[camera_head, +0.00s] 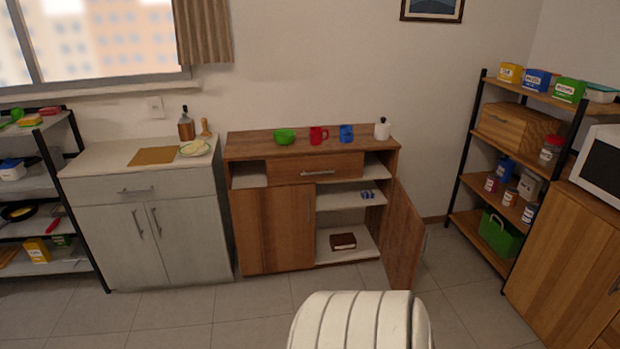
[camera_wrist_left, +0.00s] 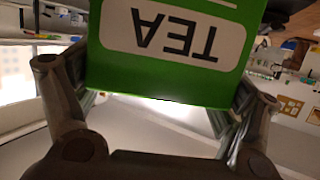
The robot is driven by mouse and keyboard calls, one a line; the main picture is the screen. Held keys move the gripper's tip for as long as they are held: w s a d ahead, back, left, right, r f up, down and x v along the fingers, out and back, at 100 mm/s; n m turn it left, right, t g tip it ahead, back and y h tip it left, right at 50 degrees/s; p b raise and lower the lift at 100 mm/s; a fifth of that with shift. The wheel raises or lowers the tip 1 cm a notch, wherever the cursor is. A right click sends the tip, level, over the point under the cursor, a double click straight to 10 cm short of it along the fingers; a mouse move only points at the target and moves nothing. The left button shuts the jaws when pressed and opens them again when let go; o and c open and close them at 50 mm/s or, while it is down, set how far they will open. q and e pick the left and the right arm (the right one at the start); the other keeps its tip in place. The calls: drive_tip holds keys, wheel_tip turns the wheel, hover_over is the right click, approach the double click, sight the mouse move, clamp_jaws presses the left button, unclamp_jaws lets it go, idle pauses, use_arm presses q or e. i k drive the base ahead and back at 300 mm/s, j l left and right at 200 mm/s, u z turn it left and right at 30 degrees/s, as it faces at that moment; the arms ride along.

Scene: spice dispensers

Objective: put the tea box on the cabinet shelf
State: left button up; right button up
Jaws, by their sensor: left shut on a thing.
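The tea box (camera_wrist_left: 170,78) is green with a white label reading TEA, upside down in the left wrist view. My left gripper (camera_wrist_left: 158,98) is shut on it, with one finger at each side. The box's far end is cut off by the frame. The head view does not show this box in my gripper. The wooden cabinet (camera_head: 272,228) stands against the back wall with its right door (camera_head: 404,235) open. Its middle shelf (camera_head: 335,202) holds small blue items at the right, with bare room at the left. My right gripper is in neither view.
A dark brown box (camera_head: 343,241) lies on the cabinet's bottom shelf. A green bowl (camera_head: 284,136), red mug (camera_head: 318,135), blue mug (camera_head: 346,134) and white bottle (camera_head: 382,129) stand on top. The open door juts forward at the right. Open floor (camera_head: 250,310) lies in front.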

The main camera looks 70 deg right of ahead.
sight(337, 200)
drive_tip(key=z, duration=0.4)
drive_tip(key=l+z, duration=0.15)
drive_tip(key=z, duration=0.7)
drive_tip(key=i+z, duration=0.1)
drive_tip(key=z, duration=0.75)
drive_tip(key=i+l+z, duration=0.1)
drive_tip(key=i+z, duration=0.75)
drive_tip(key=z, duration=0.15)
drive_tip(key=i+j+z, duration=0.3)
drive_tip(key=z, duration=0.2)
drive_tip(key=i+j+z, duration=0.2)
drive_tip(key=i+j, duration=1.05)
drive_tip(key=j, duration=0.1)
